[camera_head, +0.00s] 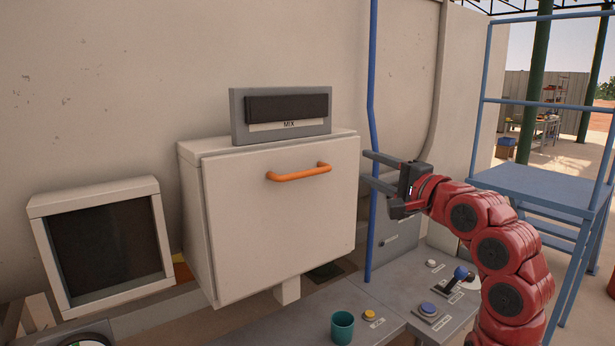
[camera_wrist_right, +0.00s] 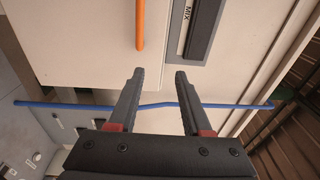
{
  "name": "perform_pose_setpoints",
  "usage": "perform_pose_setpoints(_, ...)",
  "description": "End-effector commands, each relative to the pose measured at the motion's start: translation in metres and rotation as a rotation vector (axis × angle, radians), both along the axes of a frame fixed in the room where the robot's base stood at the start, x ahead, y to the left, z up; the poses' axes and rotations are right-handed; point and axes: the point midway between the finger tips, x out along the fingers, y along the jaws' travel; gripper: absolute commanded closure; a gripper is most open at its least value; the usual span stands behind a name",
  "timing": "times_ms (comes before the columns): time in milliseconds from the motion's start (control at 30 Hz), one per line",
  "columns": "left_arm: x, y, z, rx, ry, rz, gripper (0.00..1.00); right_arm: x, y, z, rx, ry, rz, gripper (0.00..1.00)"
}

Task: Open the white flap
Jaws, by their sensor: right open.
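The white flap (camera_head: 275,225) is the front panel of a white box on the wall, and it looks closed. An orange handle (camera_head: 298,173) runs across its upper part. My right gripper (camera_head: 368,169) is open and empty, to the right of the box at about the handle's height, its fingers pointing left. In the right wrist view the orange handle (camera_wrist_right: 140,24) lies beyond the open fingertips, apart from them and nearer the left finger. The white flap (camera_wrist_right: 80,45) also shows there. My left gripper is in neither view.
A grey panel marked MIX (camera_head: 282,113) sits on top of the box. A blue pipe (camera_head: 371,120) runs down the wall beside the gripper. Below are a teal cup (camera_head: 342,327), a control desk with buttons and a joystick (camera_head: 460,274). A dark monitor (camera_head: 105,245) stands left.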

Motion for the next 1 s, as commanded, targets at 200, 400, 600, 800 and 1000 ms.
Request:
perform_pose_setpoints(200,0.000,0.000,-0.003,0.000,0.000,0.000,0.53,-0.047,0.025,0.004,-0.119,0.187,0.070,0.51)
perform_pose_setpoints(400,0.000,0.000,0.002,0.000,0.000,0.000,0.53,-0.047,0.035,0.000,-0.143,0.231,0.077,0.51)
perform_pose_setpoints(600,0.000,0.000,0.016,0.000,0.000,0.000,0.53,-0.015,0.060,-0.007,-0.139,0.234,0.080,0.51)
perform_pose_setpoints(800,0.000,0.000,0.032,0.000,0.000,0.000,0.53,0.024,0.087,-0.016,-0.140,0.233,0.080,0.51)
perform_pose_setpoints(1000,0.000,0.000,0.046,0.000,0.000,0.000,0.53,0.058,0.111,-0.026,-0.141,0.234,0.077,0.51)
